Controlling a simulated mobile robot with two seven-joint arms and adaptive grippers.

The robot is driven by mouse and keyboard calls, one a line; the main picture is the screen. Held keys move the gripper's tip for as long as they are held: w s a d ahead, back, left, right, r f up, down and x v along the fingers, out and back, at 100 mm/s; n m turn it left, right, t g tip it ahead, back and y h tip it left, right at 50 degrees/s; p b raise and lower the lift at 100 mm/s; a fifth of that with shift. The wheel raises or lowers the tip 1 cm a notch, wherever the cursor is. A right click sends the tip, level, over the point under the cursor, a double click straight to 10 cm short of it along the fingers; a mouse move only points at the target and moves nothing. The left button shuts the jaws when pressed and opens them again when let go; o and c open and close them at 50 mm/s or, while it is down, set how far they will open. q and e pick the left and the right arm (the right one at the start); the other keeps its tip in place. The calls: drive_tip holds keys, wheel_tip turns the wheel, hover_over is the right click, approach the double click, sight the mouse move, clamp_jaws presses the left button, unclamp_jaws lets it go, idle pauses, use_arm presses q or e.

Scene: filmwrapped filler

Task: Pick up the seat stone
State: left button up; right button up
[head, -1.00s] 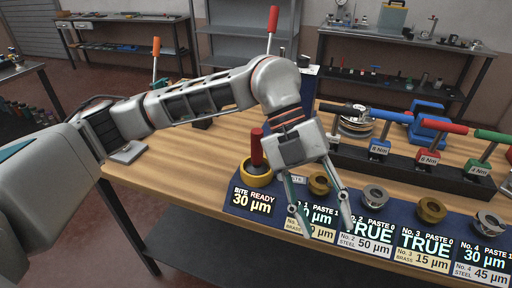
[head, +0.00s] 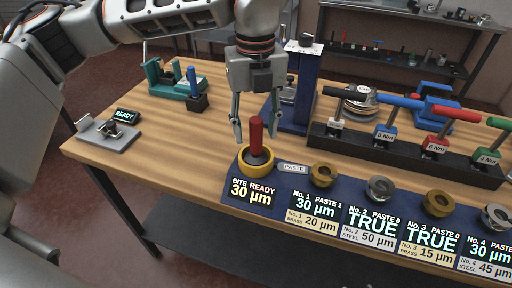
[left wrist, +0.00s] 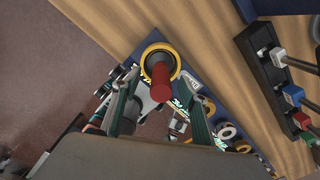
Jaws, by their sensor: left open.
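What looks like the seat stone is a tool with a red upright handle (head: 256,134) and a grey base. It stands in a yellow ring holder (head: 243,168) on the dark blue mat, behind a label reading "BITE READY 30 µm". My left gripper (head: 255,128) is open, pointing down, with its fingers on either side of the handle's top in the head view. In the left wrist view, the red handle (left wrist: 160,82) shows between the open fingers (left wrist: 162,90), with the yellow ring (left wrist: 176,62) beyond. I cannot tell whether the fingers touch it. My right gripper is not in view.
Several metal rings, such as a brass one (head: 323,175), stand right of the holder behind number labels. A dark rack (head: 345,148) with coloured-handled torque tools lies behind them. A blue column (head: 302,85) stands close behind the gripper.

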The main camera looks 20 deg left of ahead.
sight(256, 138)
use_arm(q)
drive_tip(key=shift+f, duration=1.7)
drive_tip(key=c, duration=1.2)
drive_tip(key=shift+r, duration=0.15)
wheel_tip(256, 138, up, 20)
drive_tip(key=shift+f, duration=0.1)
